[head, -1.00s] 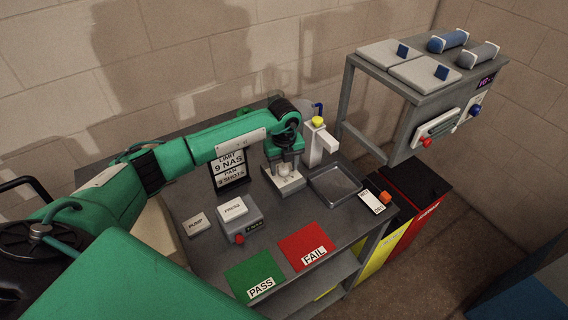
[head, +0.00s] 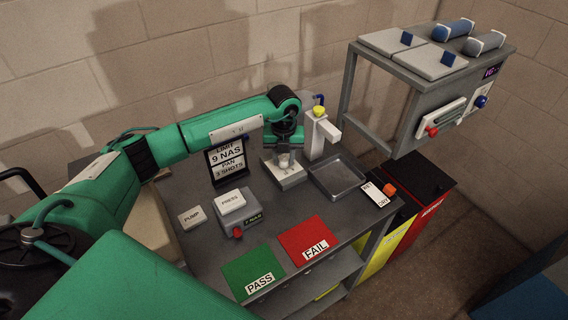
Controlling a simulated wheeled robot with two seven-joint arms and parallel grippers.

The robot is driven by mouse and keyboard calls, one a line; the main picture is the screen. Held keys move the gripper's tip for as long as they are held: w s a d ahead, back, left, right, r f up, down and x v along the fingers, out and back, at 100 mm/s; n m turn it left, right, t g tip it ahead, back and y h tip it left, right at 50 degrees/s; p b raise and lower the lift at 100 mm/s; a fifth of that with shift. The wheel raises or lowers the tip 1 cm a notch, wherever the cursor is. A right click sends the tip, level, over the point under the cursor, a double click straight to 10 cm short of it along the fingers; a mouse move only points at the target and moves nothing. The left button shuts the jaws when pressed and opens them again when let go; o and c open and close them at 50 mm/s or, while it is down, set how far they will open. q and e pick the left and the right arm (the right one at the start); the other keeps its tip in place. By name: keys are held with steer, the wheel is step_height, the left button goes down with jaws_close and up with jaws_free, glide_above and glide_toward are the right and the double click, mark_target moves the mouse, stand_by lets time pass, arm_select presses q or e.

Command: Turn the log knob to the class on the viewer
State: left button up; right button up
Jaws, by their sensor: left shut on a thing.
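My left gripper (head: 284,157) points down over a pale stand (head: 286,180) at the back of the bench. It is shut on a small pale, clear-looking piece (head: 284,164) at the stand; the fingers partly hide it. A grey box (head: 249,231) with a white PRESS pad carries a red knob (head: 238,232) and a small display (head: 254,219) that seems to read a NAS number, too small to be sure of. The raised unit at right has a purple-lit screen (head: 492,71), unreadable, and a blue knob (head: 481,101). My right gripper is out of view.
A LIMIT 9 NAS sign (head: 227,161) stands left of the gripper. A yellow-capped dispenser (head: 321,132) and grey tray (head: 338,177) are to its right. A PUMP pad (head: 191,217), green PASS mat (head: 252,270) and red FAIL mat (head: 308,241) lie in front.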

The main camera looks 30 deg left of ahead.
mark_target(283, 159)
arm_select(q)
steer(key=shift+m, duration=0.5)
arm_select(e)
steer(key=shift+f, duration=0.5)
arm_select(q)
steer(key=o, duration=0.9)
steer(key=shift+o, duration=0.4)
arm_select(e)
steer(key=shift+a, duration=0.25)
arm_select(q)
steer(key=shift+r, duration=0.1)
step_height(283, 159, up, 14)
steer(key=b, duration=0.4)
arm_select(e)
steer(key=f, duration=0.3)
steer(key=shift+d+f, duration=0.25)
